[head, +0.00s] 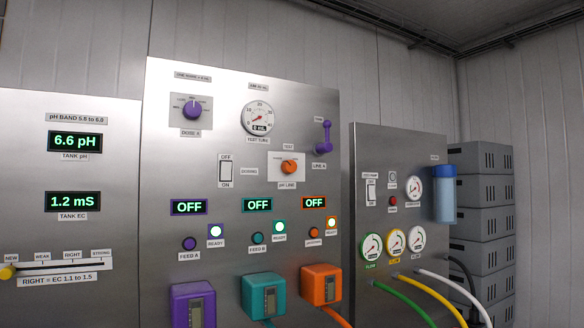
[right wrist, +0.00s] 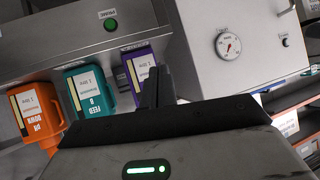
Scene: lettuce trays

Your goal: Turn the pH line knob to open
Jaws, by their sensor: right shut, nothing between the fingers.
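The orange pH line knob (head: 289,166) sits on a white plate in the middle of the central steel panel in the head view. A label above it reads TEST, one to its left seems to read DOSING, and one below reads pH LINE. Which way its pointer faces is too small to tell. The knob does not show in the right wrist view. My right gripper (right wrist: 158,88) is shut and empty in the right wrist view, its fingers in front of the purple container and the steel cabinet. Neither gripper shows in the head view.
Purple (head: 193,304), teal (head: 262,295) and orange (head: 321,285) containers line the panel's bottom. A purple lever (head: 326,137), a purple dial (head: 192,109) and a rocker switch (head: 225,171) surround the knob. Hoses leave the right panel (head: 352,230). Grey crates (head: 482,190) stand at far right.

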